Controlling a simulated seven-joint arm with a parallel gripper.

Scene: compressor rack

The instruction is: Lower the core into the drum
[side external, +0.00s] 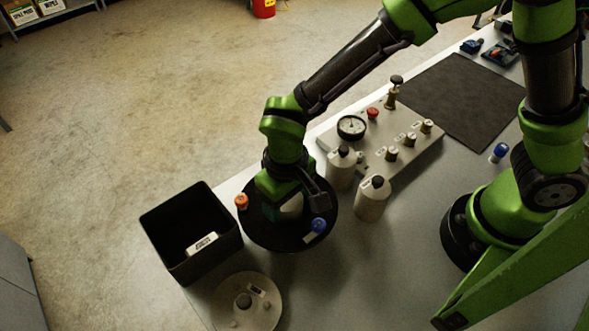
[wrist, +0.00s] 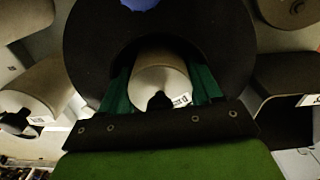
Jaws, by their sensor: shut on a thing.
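My gripper (side external: 287,205) is over the black round drum (side external: 262,236), which stands near the table's edge. In the wrist view, my gripper's two green fingers (wrist: 160,92) are shut on the core (wrist: 160,72), a pale cylinder with a black knob and a white label. The core also shows partly in the side view (side external: 291,207), below my wrist. In the wrist view the dark drum (wrist: 85,45) surrounds the core on the visible sides. I cannot tell how deep the core sits or whether it touches the drum. My arm and fingers hide part of the drum's middle.
An orange knob (side external: 241,201) and a blue knob (side external: 319,225) sit at the drum's rim. A black bin (side external: 216,252) stands left, a pale round lid (side external: 262,312) in front. Two pale bottles (side external: 341,172) (side external: 372,203) and a gauge panel (side external: 420,150) stand right.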

